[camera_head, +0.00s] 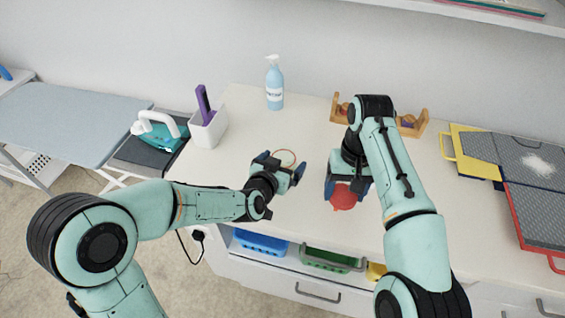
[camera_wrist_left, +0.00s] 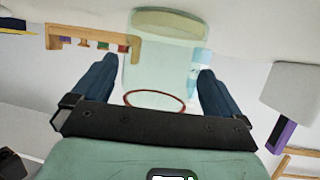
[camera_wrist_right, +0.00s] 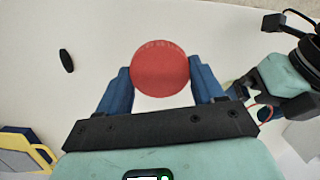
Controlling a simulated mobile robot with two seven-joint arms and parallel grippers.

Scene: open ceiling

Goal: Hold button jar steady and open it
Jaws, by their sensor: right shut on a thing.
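The jar (camera_wrist_left: 165,55) is clear and faintly green, with a red ring (camera_wrist_left: 155,99) at its near end in the left wrist view. In the head view its red ring (camera_head: 285,158) shows at my left gripper (camera_head: 282,167). In the left wrist view the fingers of my left gripper (camera_wrist_left: 155,85) stand apart on both sides of the jar; contact is not clear. My right gripper (camera_head: 348,188) is shut on a round red lid (camera_head: 343,197). The lid (camera_wrist_right: 160,68) sits between the fingertips of the right gripper (camera_wrist_right: 160,85), apart from the jar. I cannot make out buttons.
A blue pump bottle (camera_head: 274,86) and a white holder (camera_head: 208,128) stand behind. A wooden rack (camera_head: 412,125) is behind my right arm. Yellow-framed (camera_head: 470,145) and red-framed (camera_head: 535,212) grey boards lie at right. Drawers (camera_head: 320,290) are below the table's front edge.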

